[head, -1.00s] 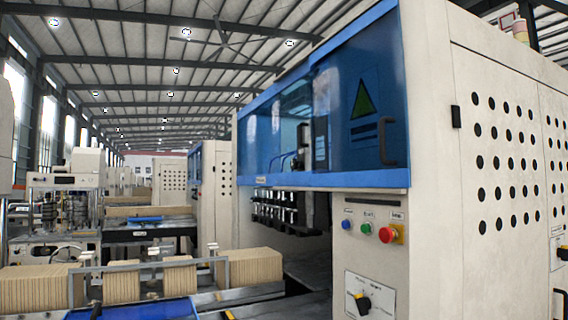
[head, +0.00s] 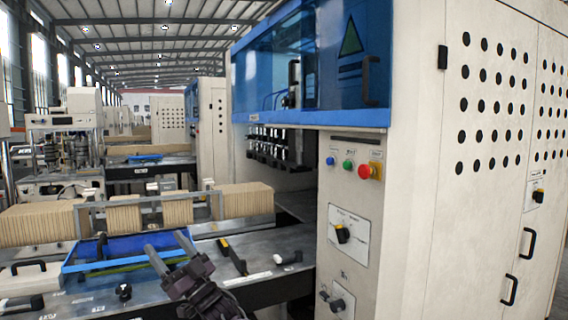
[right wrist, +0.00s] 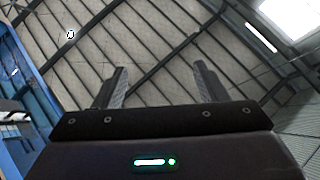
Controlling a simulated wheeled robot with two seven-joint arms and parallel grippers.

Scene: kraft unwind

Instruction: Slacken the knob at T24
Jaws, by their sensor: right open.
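Several knobs show in the head view, and their labels are too small to read, so I cannot tell which is T24. A black rotary knob (head: 343,234) sits on a white plate on the machine's front post. A lower black knob (head: 338,305) sits below it near the bottom edge. Another small knob (head: 538,195) is on the right side panel. My right gripper (head: 165,241) is open and empty over the grey table, left of the post and apart from these knobs. In the right wrist view its two fingers (right wrist: 159,68) stand apart against the roof. My left gripper is not in view.
Blue, green and red buttons (head: 363,171) sit above the knob plate. A blue tray (head: 72,266), a black-handled tool (head: 232,257) and a small dark knob-like part (head: 124,291) are on the table. Cardboard stacks (head: 245,202) stand behind.

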